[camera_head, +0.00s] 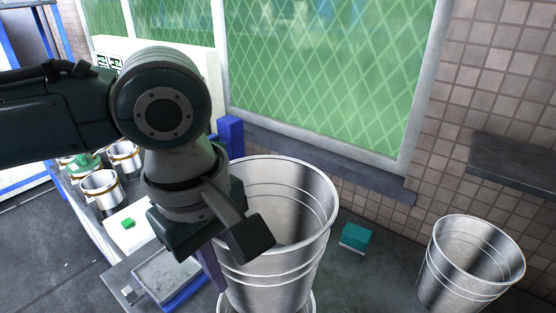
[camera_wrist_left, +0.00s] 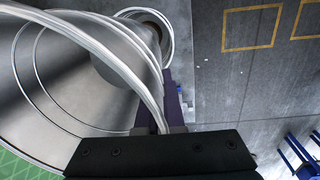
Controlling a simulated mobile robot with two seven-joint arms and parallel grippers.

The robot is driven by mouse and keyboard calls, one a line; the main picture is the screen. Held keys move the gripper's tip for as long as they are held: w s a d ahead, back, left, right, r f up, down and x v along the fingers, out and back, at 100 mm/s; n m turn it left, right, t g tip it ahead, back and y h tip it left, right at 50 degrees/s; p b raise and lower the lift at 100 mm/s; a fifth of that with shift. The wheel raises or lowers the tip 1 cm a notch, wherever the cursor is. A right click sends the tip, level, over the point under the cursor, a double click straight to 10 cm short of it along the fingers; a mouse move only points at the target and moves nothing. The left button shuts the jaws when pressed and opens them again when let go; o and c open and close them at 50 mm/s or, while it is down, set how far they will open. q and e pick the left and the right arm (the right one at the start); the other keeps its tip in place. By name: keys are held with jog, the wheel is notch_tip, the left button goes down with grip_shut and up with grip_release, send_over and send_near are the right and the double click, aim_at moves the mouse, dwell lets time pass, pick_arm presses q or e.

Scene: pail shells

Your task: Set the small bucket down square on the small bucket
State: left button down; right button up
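A shiny metal bucket (camera_head: 283,235) stands upright in the middle of the head view, its open mouth up. In the left wrist view the bucket (camera_wrist_left: 50,75) fills the left side. My left gripper (camera_head: 211,270) is at its near left wall, purple fingers pointing down. In the left wrist view the left gripper (camera_wrist_left: 172,100) has the rim running into its fingers, so it looks shut on the bucket. Below is a second bucket's rim (camera_head: 310,304), mostly hidden; it also shows in the left wrist view (camera_wrist_left: 168,22). Whether the two touch, I cannot tell. My right gripper is not in view.
Another metal bucket (camera_head: 470,262) stands at the right. A teal block (camera_head: 355,237) lies on the grey counter between. Smaller metal cups (camera_head: 101,188) and a white tray with a green piece (camera_head: 128,223) are at left. A tiled wall, window and shelf (camera_head: 515,165) bound the back.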

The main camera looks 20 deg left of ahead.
pick_arm(q)
jog(key=shift+s+f+n, duration=0.1)
jog(key=shift+s+n, duration=0.15)
jog(key=shift+n, duration=0.15)
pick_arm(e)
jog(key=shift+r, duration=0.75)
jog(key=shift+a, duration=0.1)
pick_arm(q)
jog(key=shift+f+b, duration=1)
jog(key=shift+f, duration=1.85)
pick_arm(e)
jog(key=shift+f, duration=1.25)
pick_arm(q)
jog(key=shift+r, duration=0.1)
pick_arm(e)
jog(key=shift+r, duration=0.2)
pick_arm(q)
jog(key=shift+p, duration=0.45)
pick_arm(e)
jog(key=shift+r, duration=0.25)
